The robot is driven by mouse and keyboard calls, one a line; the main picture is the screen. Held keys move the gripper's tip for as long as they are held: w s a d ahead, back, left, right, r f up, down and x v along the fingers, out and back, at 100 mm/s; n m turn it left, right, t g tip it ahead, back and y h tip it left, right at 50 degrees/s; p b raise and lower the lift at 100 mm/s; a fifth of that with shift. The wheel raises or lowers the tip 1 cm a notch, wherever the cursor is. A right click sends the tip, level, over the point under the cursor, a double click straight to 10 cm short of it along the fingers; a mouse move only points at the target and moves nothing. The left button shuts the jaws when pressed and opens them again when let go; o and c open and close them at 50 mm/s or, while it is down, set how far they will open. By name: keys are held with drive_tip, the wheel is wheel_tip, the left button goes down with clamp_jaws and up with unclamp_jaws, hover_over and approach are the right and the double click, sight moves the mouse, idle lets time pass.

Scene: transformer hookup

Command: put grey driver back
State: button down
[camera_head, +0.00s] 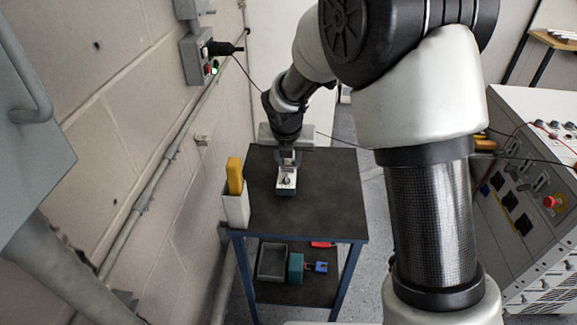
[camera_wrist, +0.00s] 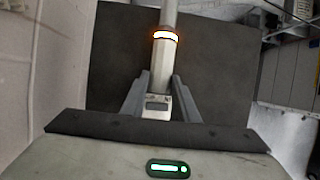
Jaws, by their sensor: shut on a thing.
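My gripper (camera_wrist: 159,92) is shut on the grey driver (camera_wrist: 160,72), whose pale grey body stands between the two fingers in the wrist view. The driver has a bright ring with an orange edge, and a narrower grey part runs out past the top of the picture. In the head view my gripper (camera_head: 288,158) is over the far half of the dark cart top (camera_head: 320,200). A small pale piece of the held driver (camera_head: 286,182) shows below the fingers there. I cannot tell whether it touches the cart top.
A white holder (camera_head: 236,208) with a yellow item (camera_head: 235,175) stands at the cart's left edge, near the wall. The lower shelf holds a grey bin (camera_head: 272,262), a teal block (camera_head: 296,268) and a blue item (camera_head: 321,267). A panel (camera_head: 535,210) stands right. The cart top's near right is clear.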

drive_tip(key=shift+f, duration=0.75)
drive_tip(key=shift+f, duration=0.1)
drive_tip(key=c, duration=1.4)
unclamp_jaws()
drive_tip(key=shift+f, duration=0.1)
drive_tip(key=p+v, duration=0.2)
drive_tip(key=v, duration=1)
